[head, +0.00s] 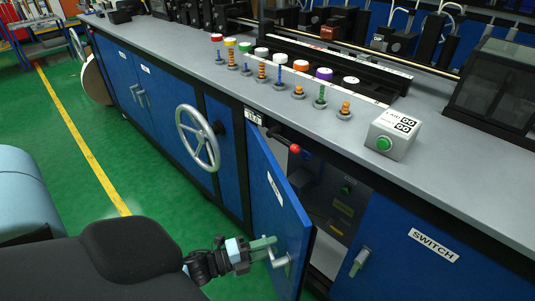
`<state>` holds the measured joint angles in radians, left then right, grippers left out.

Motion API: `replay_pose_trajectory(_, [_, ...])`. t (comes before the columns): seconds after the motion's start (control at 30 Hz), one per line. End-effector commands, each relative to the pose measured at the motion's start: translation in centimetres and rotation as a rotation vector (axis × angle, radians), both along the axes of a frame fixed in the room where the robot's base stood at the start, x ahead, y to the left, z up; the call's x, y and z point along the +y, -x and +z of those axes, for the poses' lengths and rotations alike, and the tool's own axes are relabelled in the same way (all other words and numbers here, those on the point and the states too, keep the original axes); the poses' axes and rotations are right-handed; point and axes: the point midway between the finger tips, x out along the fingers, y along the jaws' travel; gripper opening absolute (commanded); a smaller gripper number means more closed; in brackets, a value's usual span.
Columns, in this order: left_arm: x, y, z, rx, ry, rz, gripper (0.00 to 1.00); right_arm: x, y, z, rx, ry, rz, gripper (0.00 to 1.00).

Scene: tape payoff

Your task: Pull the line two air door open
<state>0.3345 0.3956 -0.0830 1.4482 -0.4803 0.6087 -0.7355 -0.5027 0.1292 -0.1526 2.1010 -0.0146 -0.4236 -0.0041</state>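The blue air door (277,213) stands swung out from the cabinet front, with a small white label on its face. A dark compartment shows behind it, with a red-knobbed lever (294,149) at its top. The door's metal handle (281,262) is on the lower part of its outer face. My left gripper (265,248) is at this handle, its greenish fingers overlapping it in the picture. I cannot tell whether the fingers are closed around the handle or only beside it. My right gripper is not in view.
A large handwheel (198,138) sticks out left of the door. The blue SWITCH door (433,245) is shut on the right. Colored knobs and a green-button box (393,134) stand on the grey countertop (240,97). Green floor (165,191) is open to the left.

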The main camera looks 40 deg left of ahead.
Motion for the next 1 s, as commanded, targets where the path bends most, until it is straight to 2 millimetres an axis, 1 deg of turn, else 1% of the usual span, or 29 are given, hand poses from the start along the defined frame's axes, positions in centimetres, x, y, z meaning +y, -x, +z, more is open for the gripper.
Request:
replay_pose_trajectory(0.3, [2.2,4.2,-0.1,0.004,-0.002,0.001,0.36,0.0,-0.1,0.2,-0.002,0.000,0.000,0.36])
replay_pose_trajectory(0.43, [3.0,5.6,0.0,0.003,-0.001,0.002,0.36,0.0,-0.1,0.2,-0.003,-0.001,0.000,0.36])
replay_pose_trajectory(0.6, [3.5,6.5,0.0,0.001,-0.002,0.001,0.36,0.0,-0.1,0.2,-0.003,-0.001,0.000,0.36])
replay_pose_trajectory(0.87, [3.6,6.6,0.0,0.001,-0.001,0.002,0.36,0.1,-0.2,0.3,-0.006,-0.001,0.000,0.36])
replay_pose_trajectory(1.0, [3.6,6.6,0.0,0.000,-0.001,0.001,0.18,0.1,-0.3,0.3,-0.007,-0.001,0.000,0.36])
